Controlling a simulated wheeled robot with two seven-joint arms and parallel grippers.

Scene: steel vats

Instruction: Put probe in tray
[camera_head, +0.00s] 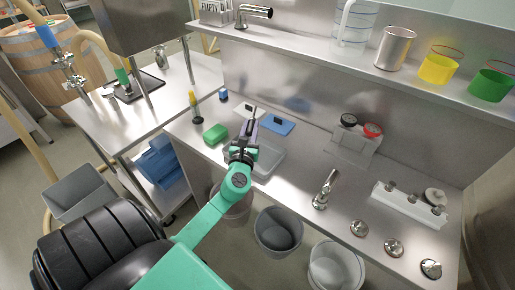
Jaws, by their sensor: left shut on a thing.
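My left gripper (248,130) reaches in on the green arm over the steel counter. It is shut on a thin dark item that looks like the probe; the fingers hide most of it. A clear grey tray (275,163) sits on the counter just right of and below the gripper, partly hidden by it. I cannot tell whether the held item touches the tray. My right gripper does not show.
A green sponge (215,134), a yellow-topped bottle (195,105) and a blue pad (279,124) lie around the gripper. A tap (325,190) and several knobs stand to the right. A shelf (350,67) overhangs the back. Buckets (279,232) stand below the front edge.

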